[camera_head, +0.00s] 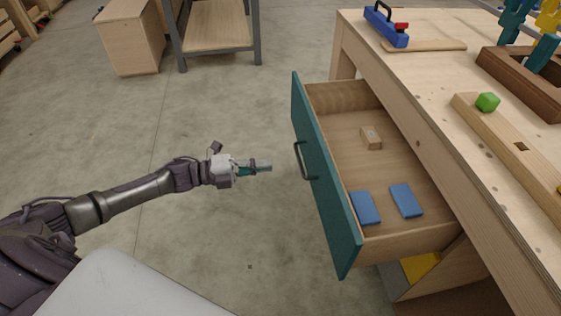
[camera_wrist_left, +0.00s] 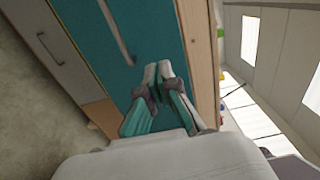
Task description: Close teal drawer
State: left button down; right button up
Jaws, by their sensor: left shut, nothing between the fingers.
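The teal drawer front (camera_head: 324,177) stands pulled out from the workbench, so the wooden inside of the drawer shows. A dark bar handle (camera_head: 301,160) is on its front. My left gripper (camera_head: 268,166) is shut and empty, to the left of the drawer front near the handle, with a gap between them. In the left wrist view, the teal front (camera_wrist_left: 110,45) fills the area ahead of the shut fingers (camera_wrist_left: 158,68), and the handle (camera_wrist_left: 117,32) is beyond them. My right gripper is not in view.
Two blue blocks (camera_head: 405,200) and a small wooden block (camera_head: 371,138) lie in the drawer. The workbench top (camera_head: 440,80) holds a blue tool (camera_head: 386,25), a green piece (camera_head: 487,102) and wooden parts. Concrete floor (camera_head: 220,110) is clear around my left arm.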

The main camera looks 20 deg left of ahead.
aim_at(319, 158)
pick_arm(q)
jog(key=x, duration=1.2)
jog(key=shift+w, duration=0.1)
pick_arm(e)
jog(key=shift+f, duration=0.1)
pick_arm(q)
jog(key=shift+d, duration=0.1)
